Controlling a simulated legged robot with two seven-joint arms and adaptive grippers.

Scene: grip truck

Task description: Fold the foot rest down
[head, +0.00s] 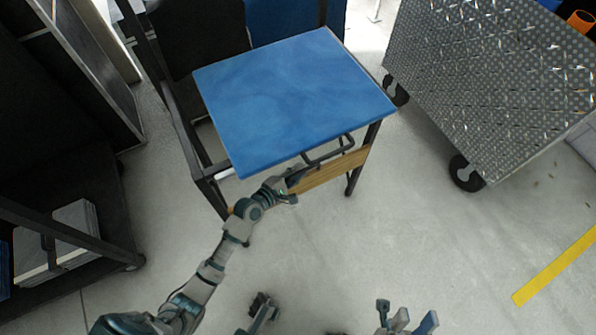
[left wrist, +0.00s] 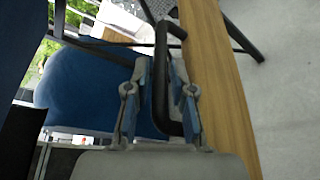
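A blue flat panel (head: 295,95) tops a dark-framed piece of furniture. Under its front edge is a wooden board (head: 330,174) with a dark bent bar (head: 335,151). No part is marked as the foot rest. My left gripper (head: 292,182) is at the left part of this bar. In the left wrist view, the bar (left wrist: 160,60) runs between its two fingers (left wrist: 158,88), which are close in on it, beside the wooden board (left wrist: 215,70). My right gripper (head: 406,318) is at the bottom edge, fingers apart and empty, away from the furniture.
A metal tread-plate cart (head: 490,75) on casters stands at the right. Dark shelving (head: 60,225) stands at the left. A yellow floor stripe (head: 555,267) lies at lower right. The grey floor in front of the furniture is clear.

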